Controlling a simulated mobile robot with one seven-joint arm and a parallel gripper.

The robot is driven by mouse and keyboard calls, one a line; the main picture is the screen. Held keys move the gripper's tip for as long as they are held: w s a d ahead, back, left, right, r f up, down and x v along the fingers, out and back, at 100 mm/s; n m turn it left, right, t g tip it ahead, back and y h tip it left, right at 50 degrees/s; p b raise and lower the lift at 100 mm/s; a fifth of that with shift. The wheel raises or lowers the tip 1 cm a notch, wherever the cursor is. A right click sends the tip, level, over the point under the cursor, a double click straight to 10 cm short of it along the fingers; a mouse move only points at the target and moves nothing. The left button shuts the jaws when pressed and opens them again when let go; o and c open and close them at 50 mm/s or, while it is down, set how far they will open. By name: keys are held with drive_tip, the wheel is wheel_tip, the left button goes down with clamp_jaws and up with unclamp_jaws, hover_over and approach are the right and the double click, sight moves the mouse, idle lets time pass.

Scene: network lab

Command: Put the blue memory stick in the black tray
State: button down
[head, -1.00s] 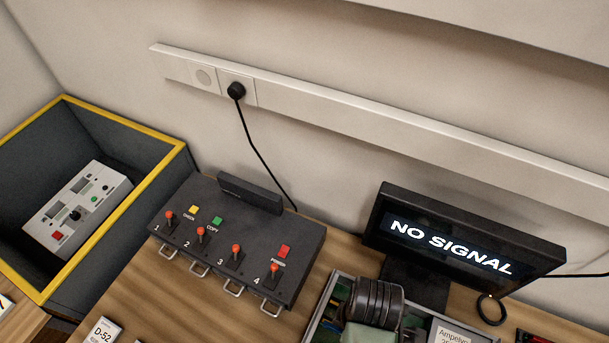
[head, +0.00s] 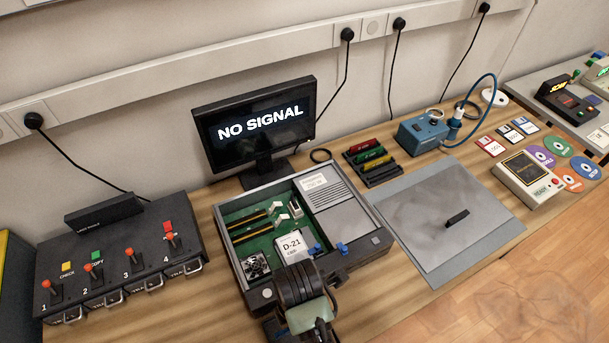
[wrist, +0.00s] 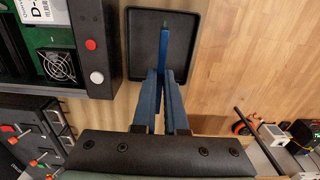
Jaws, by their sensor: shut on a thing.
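In the wrist view, my gripper (wrist: 163,78) is shut on the blue memory stick (wrist: 163,48), a thin upright strip between the two fingertips. The black tray (wrist: 190,28) is a shallow square with a raised rim, behind the stick in that view. The stick overlaps the tray's inside. I cannot tell whether it touches the tray floor. In the head view, my arm shows at the bottom middle, in front of the open computer case; the fingertips, stick and tray cannot be made out there.
The open computer case (head: 232,238) stands right beside the tray, with a monitor (head: 255,125) behind. A switch box (head: 120,255) is at the left. A rack of coloured sticks (head: 372,162) and a grey mat (head: 440,215) lie to the right.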

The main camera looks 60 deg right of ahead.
wheel_tip(320, 180, down, 6)
drive_tip(key=shift+d, duration=0.1)
drive_tip(key=shift+f, duration=1.9)
drive_tip(key=shift+f, duration=0.15)
drive_tip(key=c, duration=1)
unclamp_jaws()
drive_tip(key=shift+o, duration=0.2)
wheel_tip(320, 180, up, 12)
drive_tip(key=shift+r, duration=0.2)
